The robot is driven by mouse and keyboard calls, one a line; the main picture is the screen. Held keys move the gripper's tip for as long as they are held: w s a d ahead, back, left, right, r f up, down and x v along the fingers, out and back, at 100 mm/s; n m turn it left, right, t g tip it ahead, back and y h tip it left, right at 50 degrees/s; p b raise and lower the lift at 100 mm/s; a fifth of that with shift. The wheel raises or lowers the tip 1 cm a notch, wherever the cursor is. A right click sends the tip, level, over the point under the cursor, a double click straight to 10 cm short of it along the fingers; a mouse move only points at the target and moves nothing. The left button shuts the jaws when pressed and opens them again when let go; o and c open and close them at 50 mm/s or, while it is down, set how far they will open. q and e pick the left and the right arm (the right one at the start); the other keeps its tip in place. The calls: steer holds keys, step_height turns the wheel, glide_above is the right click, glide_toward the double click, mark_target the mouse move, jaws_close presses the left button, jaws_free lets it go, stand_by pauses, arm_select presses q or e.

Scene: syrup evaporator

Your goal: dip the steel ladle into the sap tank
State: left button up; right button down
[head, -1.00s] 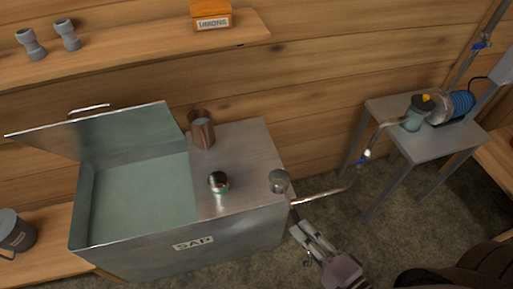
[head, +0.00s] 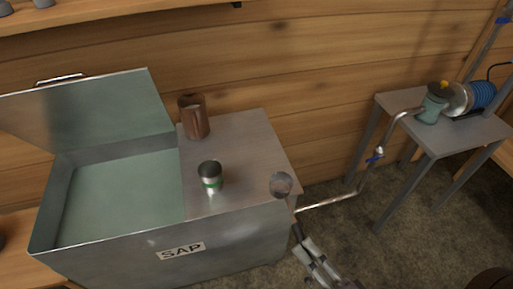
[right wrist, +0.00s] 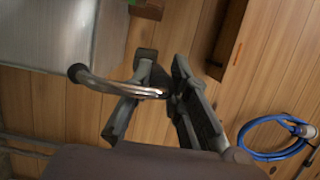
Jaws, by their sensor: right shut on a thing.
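The steel ladle's round bowl (head: 281,184) shows at the right front corner of the sap tank's top in the head view; I cannot tell whether it touches. Pale green shows inside (head: 120,200). My left gripper is out of view.
A pipe (head: 335,202) runs from the tank's right side to a metal stand (head: 435,140) with a pump. A blue hose (right wrist: 270,155) shows in the right wrist view.

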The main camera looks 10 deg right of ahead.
step_height(320, 180, down, 11)
steer(key=t+b, duration=0.1)
steer(key=b, duration=0.9)
steer(key=shift+r+n+t+y, duration=0.15)
steer(key=shift+n+t+y, duration=0.15)
steer(key=shift+n+t, duration=0.1)
steer(key=w+a, duration=0.3)
steer(key=a, duration=0.9)
steer(key=w+a+p, duration=0.1)
steer(key=w+a, duration=0.2)
steer(key=a, duration=1)
steer(key=shift+a+p, duration=0.1)
steer(key=shift+p, duration=0.2)
